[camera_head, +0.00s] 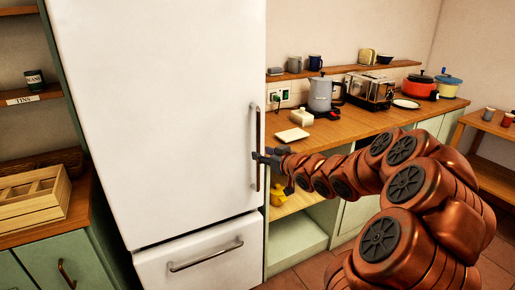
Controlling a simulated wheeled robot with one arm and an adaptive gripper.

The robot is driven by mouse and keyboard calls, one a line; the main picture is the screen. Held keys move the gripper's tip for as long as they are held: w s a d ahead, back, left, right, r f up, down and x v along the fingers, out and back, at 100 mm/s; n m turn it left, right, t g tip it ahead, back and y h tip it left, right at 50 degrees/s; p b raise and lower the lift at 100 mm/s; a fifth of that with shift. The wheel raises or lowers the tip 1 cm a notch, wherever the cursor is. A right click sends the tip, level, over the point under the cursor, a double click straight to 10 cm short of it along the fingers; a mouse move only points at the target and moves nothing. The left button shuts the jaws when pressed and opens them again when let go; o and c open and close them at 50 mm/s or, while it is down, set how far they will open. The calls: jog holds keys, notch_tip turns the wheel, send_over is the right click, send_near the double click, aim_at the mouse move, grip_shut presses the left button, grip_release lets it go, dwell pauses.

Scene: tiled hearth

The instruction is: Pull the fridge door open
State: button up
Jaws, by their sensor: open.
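The white fridge door (165,110) fills the left middle of the head view and looks shut. Its long vertical handle (256,130) runs near the door's right edge. My gripper (260,157) is at the lower half of this handle, with its open dark fingers at or around the bar. I cannot tell whether they touch it. A white drawer (200,262) with a horizontal bar handle (206,257) sits below the door and is shut. My copper arm reaches in from the lower right and hides part of the cabinets.
A wooden counter (345,128) right of the fridge holds a kettle (320,95), a toaster (370,90) and a red pot (419,87). A wooden crate (40,205) stands on the left counter. Some tiled floor (300,275) shows in front of the cabinets.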

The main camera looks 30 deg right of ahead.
jog(key=shift+w+d+r+t+y, duration=0.1)
jog(key=shift+d+r+t+y, duration=0.15)
jog(key=shift+d+t+y, duration=0.25)
jog(key=shift+w+d+r+t+y, duration=0.1)
jog(key=shift+d+r+t+y, duration=0.2)
jog(key=shift+d+t, duration=0.35)
jog(key=w, duration=0.6)
jog(key=shift+a, duration=0.25)
jog(key=shift+f, duration=0.1)
grip_shut()
